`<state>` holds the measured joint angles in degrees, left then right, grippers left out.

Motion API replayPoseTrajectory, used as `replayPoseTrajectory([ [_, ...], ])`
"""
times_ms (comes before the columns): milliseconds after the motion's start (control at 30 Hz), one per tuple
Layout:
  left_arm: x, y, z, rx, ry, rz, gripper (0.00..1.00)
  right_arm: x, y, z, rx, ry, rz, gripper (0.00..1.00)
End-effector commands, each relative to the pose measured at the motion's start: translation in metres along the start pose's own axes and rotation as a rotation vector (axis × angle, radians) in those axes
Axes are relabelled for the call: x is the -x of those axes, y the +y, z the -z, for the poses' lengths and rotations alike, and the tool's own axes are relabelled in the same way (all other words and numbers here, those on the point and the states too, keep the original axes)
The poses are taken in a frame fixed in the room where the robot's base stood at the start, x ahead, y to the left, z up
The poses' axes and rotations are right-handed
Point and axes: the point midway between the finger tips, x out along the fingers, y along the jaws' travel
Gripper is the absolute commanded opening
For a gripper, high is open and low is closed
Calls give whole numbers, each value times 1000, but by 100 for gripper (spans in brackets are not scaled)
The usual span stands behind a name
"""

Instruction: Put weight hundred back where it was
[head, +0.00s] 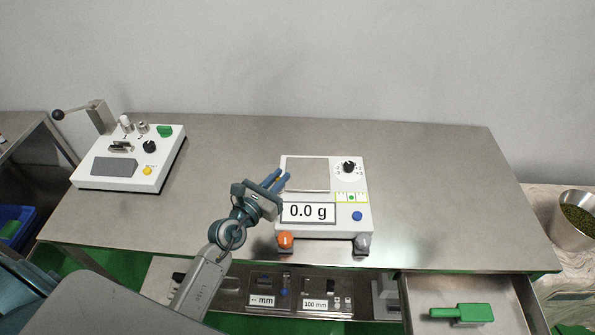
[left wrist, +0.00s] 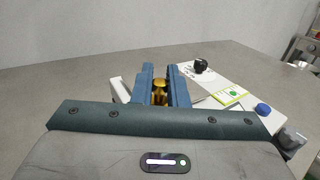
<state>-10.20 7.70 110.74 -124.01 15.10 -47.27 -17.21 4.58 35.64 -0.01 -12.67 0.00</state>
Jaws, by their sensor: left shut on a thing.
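My left gripper (head: 278,179) is shut on a small brass weight (left wrist: 160,93), which shows between the two blue fingers in the left wrist view. In the head view the fingers mostly hide the weight, and its marking cannot be read. The gripper is at the left edge of the white scale (head: 366,205), beside its pan (head: 307,174). The pan looks empty and the display (head: 308,211) reads 0.0 g. I cannot tell how high the weight is above the table. My right gripper is not in view.
A white machine with a lever (head: 112,167) stands at the table's left. Below the front edge are a panel with "mm" displays (head: 315,304) and an open drawer (head: 415,290) holding a green-handled tool (head: 462,312). A metal bowl (head: 573,231) stands far right. The table right of the scale is clear.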

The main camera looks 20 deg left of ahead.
Motion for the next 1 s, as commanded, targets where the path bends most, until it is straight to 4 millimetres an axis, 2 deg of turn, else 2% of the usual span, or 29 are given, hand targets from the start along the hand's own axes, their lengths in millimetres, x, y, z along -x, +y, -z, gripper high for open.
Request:
replayPoseTrajectory([
  [33,-10,16,-2,-8,1,11,0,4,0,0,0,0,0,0],
  [200,-33,59,-2,-6,3,26,0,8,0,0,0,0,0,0],
  [400,-44,86,-2,-3,2,25,0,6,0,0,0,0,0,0],
  [700,-45,89,50,1,1,25,0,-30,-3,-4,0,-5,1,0],
  [867,-45,89,62,0,1,25,0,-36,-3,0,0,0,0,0],
  [1000,-45,88,83,1,2,25,0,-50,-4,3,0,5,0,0],
])
